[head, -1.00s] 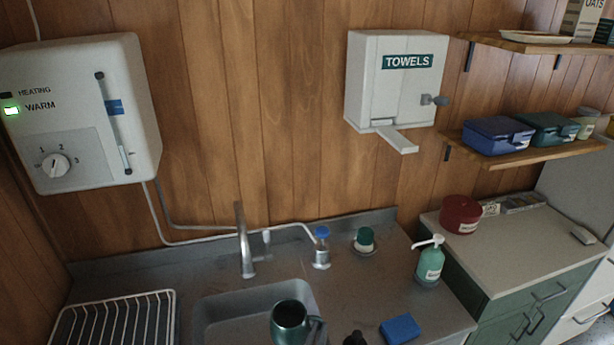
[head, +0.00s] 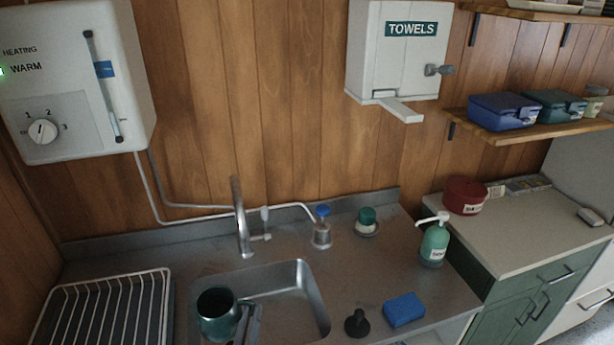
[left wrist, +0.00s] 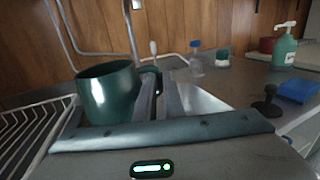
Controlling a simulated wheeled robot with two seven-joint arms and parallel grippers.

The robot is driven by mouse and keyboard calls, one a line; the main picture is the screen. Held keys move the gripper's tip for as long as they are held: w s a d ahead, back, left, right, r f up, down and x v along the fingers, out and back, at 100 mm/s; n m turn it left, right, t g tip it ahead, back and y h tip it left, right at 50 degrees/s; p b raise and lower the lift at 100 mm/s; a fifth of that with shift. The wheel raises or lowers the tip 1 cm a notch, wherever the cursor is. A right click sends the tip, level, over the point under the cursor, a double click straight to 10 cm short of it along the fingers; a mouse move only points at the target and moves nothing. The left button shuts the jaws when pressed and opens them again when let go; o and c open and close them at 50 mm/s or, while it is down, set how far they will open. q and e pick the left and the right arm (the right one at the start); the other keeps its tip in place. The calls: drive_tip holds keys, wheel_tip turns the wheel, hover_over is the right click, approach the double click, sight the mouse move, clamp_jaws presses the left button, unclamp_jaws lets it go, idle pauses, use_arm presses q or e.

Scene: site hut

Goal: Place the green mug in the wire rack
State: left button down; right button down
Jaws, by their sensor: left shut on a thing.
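The green mug (head: 216,314) is upright over the left part of the sink, its open mouth facing up. My left gripper (head: 246,318) is shut on it at its right side. In the left wrist view the mug (left wrist: 108,94) shows at the left of the fingers (left wrist: 158,92); the exact grip spot is partly hidden. The white wire rack (head: 112,284) stands on the counter to the left of the sink, and its visible part is empty. Its wires also show at the left edge of the left wrist view (left wrist: 32,118). My right gripper is not in view.
The tap (head: 241,218) rises behind the sink (head: 312,300). A black plug or plunger (head: 357,322), a blue sponge (head: 404,309) and a green soap bottle (head: 434,243) stand to the right. A heater (head: 75,85) hangs above the rack.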

sight(211, 328)
use_arm(q)
drive_tip(key=shift+n+y, duration=0.3)
drive_tip(key=shift+y, duration=0.2)
drive_tip(key=s+a+b, duration=0.1)
drive_tip(key=a+b, duration=0.1)
drive_tip(key=s+a+b, duration=0.1)
drive_tip(key=s+a, duration=0.1)
drive_tip(key=a, duration=0.1)
drive_tip(key=s+a+b, duration=0.2)
drive_tip(key=shift+s+a+r+b, duration=0.25)
drive_tip(key=shift+a+r+b, duration=0.05)
drive_tip(key=shift+a, duration=0.1)
drive_tip(key=shift+s+a+r, duration=0.3)
drive_tip(key=shift+s+a, duration=0.1)
